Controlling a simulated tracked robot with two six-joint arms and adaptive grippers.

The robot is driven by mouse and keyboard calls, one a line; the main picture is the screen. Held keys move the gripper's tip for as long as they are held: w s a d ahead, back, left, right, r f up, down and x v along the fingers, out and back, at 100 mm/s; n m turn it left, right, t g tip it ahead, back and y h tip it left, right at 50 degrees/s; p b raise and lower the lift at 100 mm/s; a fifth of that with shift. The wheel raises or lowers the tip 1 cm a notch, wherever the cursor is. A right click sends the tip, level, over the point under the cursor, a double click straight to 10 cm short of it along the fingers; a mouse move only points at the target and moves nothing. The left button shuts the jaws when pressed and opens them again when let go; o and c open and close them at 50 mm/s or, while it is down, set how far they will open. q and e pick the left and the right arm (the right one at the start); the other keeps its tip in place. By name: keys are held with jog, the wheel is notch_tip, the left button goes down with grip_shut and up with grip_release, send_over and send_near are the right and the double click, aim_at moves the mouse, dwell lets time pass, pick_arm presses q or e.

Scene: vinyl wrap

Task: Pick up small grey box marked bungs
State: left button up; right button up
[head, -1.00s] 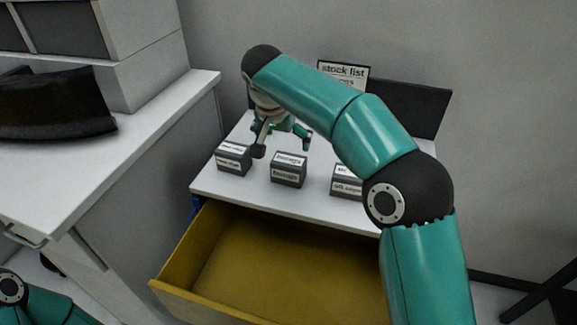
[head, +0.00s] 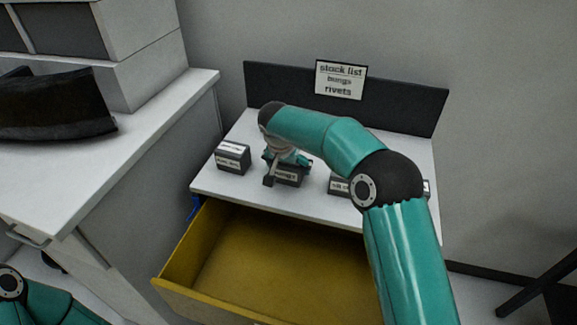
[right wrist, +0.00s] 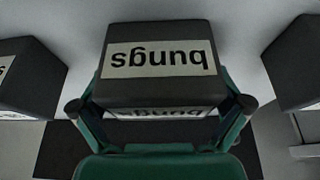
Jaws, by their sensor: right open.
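The small dark grey box marked bungs (head: 288,179) stands in the middle of a row on the white table top (head: 237,191). In the right wrist view the box (right wrist: 158,35) fills the upper middle, its white label upside down. My right gripper (head: 286,167) is low over the box in the head view and partly hides it. In the right wrist view its open fingers (right wrist: 160,106) lie on either side of the box. I cannot tell whether they touch it. My left gripper is out of view.
A similar grey box (head: 233,156) stands to the left and another (head: 338,185) to the right, partly behind my arm. A stock list sign (head: 340,80) stands on the dark back panel (head: 405,103). An open yellow drawer (head: 270,270) juts out below.

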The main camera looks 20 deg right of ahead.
jog(key=shift+f, duration=0.1)
jog(key=shift+c, duration=0.2)
jog(key=c, duration=1)
